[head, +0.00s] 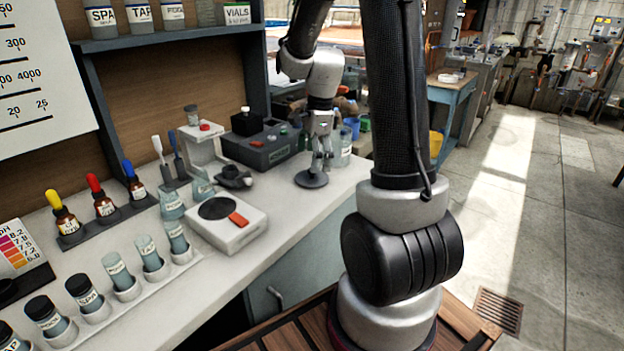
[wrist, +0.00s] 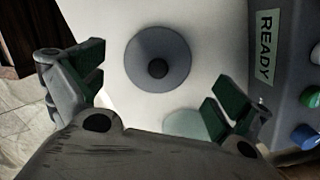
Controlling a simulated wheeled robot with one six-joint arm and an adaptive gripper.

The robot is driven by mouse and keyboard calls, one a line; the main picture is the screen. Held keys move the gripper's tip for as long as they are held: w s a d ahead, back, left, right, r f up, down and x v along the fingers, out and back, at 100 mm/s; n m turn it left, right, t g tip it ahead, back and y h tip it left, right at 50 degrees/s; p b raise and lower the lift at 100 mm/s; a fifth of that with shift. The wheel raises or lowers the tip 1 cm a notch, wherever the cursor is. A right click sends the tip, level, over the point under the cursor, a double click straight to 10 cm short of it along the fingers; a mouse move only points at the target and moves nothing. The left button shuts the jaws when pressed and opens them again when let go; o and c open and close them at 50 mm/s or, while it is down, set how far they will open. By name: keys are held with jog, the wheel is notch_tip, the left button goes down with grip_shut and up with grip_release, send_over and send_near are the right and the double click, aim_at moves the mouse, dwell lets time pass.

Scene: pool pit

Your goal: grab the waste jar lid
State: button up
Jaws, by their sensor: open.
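The waste jar lid (head: 311,179) is a dark grey disc lying flat on the white counter near its front edge. In the wrist view the lid (wrist: 142,66) shows a small black knob at its middle. My gripper (head: 322,163) points down just above the lid. In the wrist view my gripper (wrist: 155,90) is open, its green-padded fingers set wide apart, with the lid between and slightly beyond them. The fingers hold nothing. In the head view they cover part of the lid's far side.
A grey box (head: 268,146), marked READY in the wrist view (wrist: 264,50), stands close beside the lid. A clear jar (head: 342,146) stands behind my gripper. A white device with a black disc (head: 228,219) and vial racks stand to the left. The counter in front of the lid is bare.

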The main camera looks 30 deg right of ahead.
aim_at(312, 175)
notch_tip(312, 175, down, 4)
jog(key=shift+a+f, duration=0.1)
jog(key=shift+a, duration=0.05)
jog(key=shift+s, duration=0.1)
jog(key=c, duration=1.2)
